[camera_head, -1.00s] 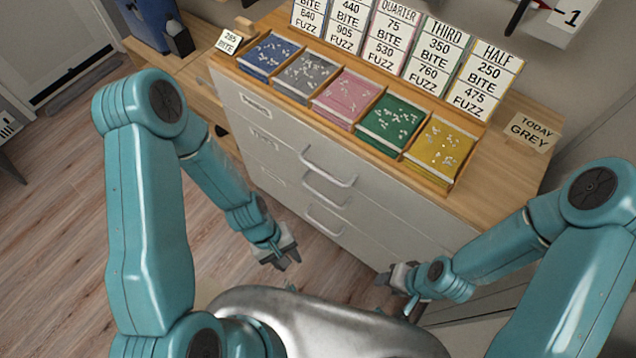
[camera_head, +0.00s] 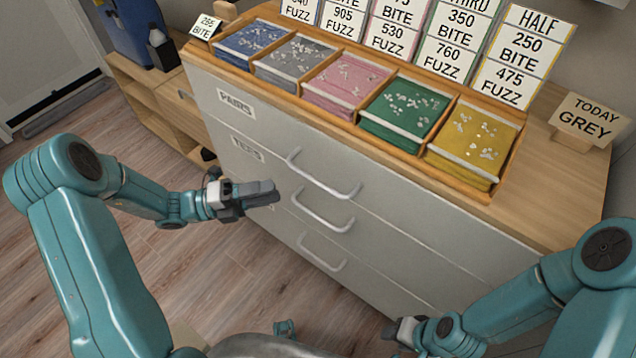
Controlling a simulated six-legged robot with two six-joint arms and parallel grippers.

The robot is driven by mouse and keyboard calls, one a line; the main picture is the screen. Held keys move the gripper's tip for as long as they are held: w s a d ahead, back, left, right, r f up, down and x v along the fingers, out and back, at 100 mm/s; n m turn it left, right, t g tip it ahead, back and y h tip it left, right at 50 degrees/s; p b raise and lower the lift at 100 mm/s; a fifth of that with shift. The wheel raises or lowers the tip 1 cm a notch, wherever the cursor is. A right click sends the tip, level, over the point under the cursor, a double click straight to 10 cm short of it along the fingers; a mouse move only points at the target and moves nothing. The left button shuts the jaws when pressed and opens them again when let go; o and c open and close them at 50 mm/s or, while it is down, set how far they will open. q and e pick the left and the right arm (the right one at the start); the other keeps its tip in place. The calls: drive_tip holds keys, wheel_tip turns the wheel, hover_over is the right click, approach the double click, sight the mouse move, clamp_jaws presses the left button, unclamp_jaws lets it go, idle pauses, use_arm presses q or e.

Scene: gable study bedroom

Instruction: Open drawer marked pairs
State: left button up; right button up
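The drawer marked PAIRS is the top drawer (camera_head: 270,135) of a pale grey chest, with its label (camera_head: 237,103) at the left of its front. It looks shut. Its curved bar handle (camera_head: 323,176) is right of the label. My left gripper (camera_head: 276,191) is in front of the chest, left of the handles, pointing right. It appears apart from the PAIRS handle and holds nothing that I can see. Its finger gap is not clear from this angle. My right gripper (camera_head: 392,334) is low, near the chest's base, partly hidden by its own wrist.
Two lower drawers have similar handles, the middle one (camera_head: 322,212) and the bottom one (camera_head: 321,254). Sorted coloured trays, such as the yellow one (camera_head: 474,142), and price cards stand on top. A TODAY GREY sign (camera_head: 583,121) is at the right. A low wooden shelf (camera_head: 165,112) stands left.

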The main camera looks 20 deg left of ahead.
sight(318, 181)
use_arm(q)
drive_tip(key=b+x, duration=0.1)
drive_tip(key=x, duration=1)
drive_tip(key=shift+w+d, duration=0.1)
drive_tip(key=shift+d, duration=0.05)
drive_tip(key=shift+c, duration=0.4)
clamp_jaws()
